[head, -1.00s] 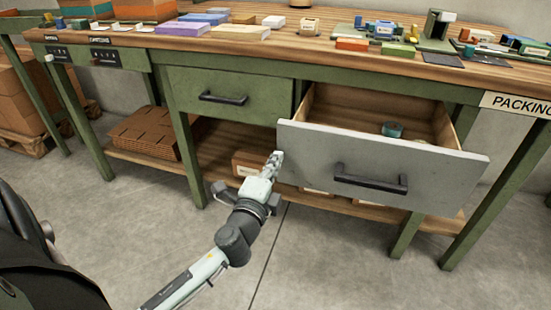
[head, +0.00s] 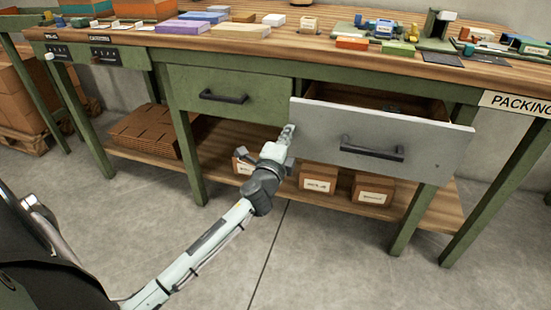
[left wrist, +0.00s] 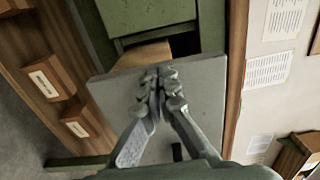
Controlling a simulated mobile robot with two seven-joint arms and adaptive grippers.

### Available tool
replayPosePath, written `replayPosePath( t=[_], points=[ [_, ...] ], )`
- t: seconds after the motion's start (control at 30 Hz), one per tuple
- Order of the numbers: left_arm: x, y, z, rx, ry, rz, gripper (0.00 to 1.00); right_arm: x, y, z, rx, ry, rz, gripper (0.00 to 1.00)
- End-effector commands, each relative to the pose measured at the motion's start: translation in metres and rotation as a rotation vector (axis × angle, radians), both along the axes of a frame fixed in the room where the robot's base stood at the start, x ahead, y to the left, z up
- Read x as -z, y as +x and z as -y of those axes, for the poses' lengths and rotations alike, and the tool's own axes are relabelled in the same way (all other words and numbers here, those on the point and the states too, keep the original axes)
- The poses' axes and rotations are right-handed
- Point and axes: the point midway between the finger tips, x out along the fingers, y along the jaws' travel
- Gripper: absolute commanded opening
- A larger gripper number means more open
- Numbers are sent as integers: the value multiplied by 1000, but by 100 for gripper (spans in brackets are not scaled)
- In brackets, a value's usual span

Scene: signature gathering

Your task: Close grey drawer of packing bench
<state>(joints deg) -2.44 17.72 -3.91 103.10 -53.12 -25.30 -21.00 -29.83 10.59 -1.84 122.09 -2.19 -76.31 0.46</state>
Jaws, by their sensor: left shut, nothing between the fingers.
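The grey drawer (head: 390,138) of the packing bench is partly open in the head view, with a dark strip of its inside showing above the front. Its black handle (head: 371,150) is on the front panel. My left gripper (head: 287,132) is at the left end of the grey front, fingers shut and empty. In the left wrist view the shut fingertips (left wrist: 160,75) are up against the grey panel (left wrist: 207,95), apparently touching it. My right gripper is not in view.
A green drawer (head: 228,92) to the left is shut. Boxes (head: 319,178) stand on the lower shelf (head: 425,208) under the grey drawer. The benchtop (head: 300,42) holds stacks of paper and small items. The floor in front is clear.

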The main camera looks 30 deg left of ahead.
Motion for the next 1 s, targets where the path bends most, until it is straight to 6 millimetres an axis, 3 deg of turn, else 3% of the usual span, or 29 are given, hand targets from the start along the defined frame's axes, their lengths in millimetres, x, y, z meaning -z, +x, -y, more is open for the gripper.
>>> replayPosePath(
  t=[0.1,0.2,0.5,0.7,1.0],
  points=[
    [0,33,-9,0,1,3,0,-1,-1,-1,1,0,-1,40],
    [1,58,-16,0,1,2,0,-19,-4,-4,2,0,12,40],
    [2,112,-32,1,1,1,0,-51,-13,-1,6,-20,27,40],
    [1,129,-37,1,1,0,0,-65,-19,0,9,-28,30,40],
    [-1,135,-39,1,1,1,0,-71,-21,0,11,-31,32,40]
  ],
)
